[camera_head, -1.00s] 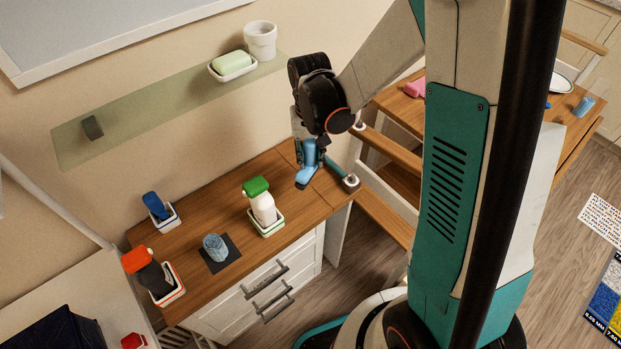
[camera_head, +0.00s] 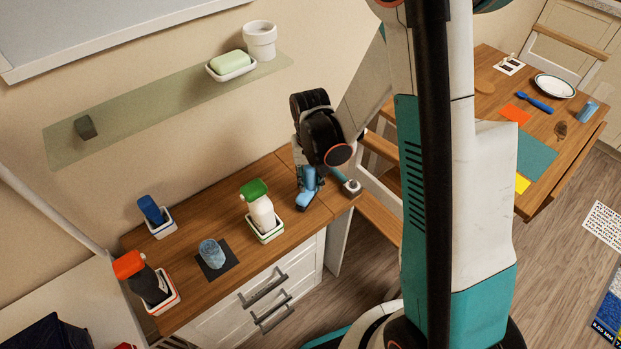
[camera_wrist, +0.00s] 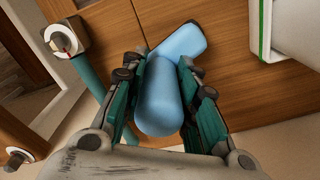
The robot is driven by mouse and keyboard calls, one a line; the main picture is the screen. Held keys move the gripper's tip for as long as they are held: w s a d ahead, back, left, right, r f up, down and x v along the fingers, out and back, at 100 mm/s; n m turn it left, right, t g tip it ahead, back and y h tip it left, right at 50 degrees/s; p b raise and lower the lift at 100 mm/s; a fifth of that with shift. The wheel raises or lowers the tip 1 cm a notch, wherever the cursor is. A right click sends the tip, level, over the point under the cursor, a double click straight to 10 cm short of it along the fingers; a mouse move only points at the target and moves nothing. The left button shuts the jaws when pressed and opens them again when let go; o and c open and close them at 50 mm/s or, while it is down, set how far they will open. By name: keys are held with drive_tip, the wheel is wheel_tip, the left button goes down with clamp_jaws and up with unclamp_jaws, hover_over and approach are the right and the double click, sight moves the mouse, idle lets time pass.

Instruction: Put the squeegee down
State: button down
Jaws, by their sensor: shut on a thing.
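The squeegee (camera_head: 307,195) is light blue and hangs below my gripper (camera_head: 311,176), over the right part of the wooden counter (camera_head: 185,262). In the wrist view my gripper (camera_wrist: 161,72) is shut on the squeegee (camera_wrist: 160,98), with a finger on each side of its rounded blue body. A wider blue end reaches past the fingertips, close above or touching the wood; I cannot tell which.
A white spray bottle with green top (camera_head: 261,211) stands in a tray left of my gripper. A glass (camera_head: 211,254) on a dark mat, a blue item (camera_head: 151,209) and an orange-topped bottle (camera_head: 146,279) stand further left. A teal rod (camera_wrist: 88,75) ends right of the gripper in the head view.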

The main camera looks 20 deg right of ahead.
drive_tip(key=shift+f, duration=0.2)
drive_tip(key=c, duration=1.2)
unclamp_jaws()
drive_tip(key=shift+r, duration=0.1)
drive_tip(key=shift+c, duration=0.2)
drive_tip(key=shift+r, duration=0.15)
wheel_tip(320, 180, up, 12)
drive_tip(key=p, duration=0.4)
drive_tip(key=shift+s+r, duration=0.1)
drive_tip(key=s+r+n+t, duration=0.2)
drive_tip(key=s+r+t, duration=0.5)
drive_tip(key=s+r, duration=0.7)
drive_tip(key=shift+s+r+n, duration=0.3)
drive_tip(key=shift+s+r, duration=0.05)
drive_tip(key=shift+r, duration=0.9)
